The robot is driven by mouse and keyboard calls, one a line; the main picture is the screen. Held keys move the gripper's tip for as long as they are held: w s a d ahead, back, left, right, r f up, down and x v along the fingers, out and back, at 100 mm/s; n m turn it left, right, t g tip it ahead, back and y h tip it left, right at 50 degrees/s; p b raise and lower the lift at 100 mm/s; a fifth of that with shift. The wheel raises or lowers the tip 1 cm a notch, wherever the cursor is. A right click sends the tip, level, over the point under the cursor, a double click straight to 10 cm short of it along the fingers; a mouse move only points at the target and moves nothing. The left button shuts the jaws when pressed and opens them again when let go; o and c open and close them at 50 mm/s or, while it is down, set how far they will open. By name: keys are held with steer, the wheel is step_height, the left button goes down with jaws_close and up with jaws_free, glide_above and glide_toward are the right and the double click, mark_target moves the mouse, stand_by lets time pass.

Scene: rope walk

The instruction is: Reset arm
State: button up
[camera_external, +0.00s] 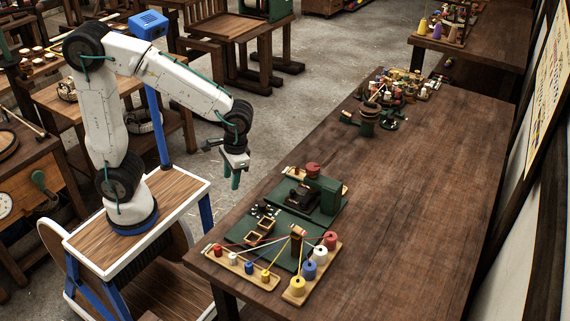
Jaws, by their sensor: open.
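My gripper (236,179) hangs at the end of my white arm, pointing down, with green fingers. It is open, and nothing shows between its fingers. It is in the air to the left of the long wooden table (400,190), apart from the table and from everything on it. My arm is bent at the elbow and reaches out to the right from its base.
Near the table's front stand green boards (270,238), a wooden tray with colored spools (297,286), small pegs with threads and a green device (322,195). More spools and tools (395,92) crowd the far left edge. The table's right half is clear.

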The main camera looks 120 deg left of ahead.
steer(key=s+d+r+m+t, duration=0.1)
steer(key=s+d+r+m, duration=0.1)
steer(key=s+d+m, duration=0.2)
steer(key=s+d+r+m+t, duration=0.1)
steer(key=s+d+m, duration=0.3)
steer(key=d, duration=0.4)
steer(key=s+d+r+m+t+y, duration=0.1)
steer(key=s+d+r+m, duration=0.2)
steer(key=d, duration=0.3)
steer(key=shift+s+r+m, duration=0.3)
steer(key=shift+s+m, duration=0.3)
steer(key=shift+s, duration=0.3)
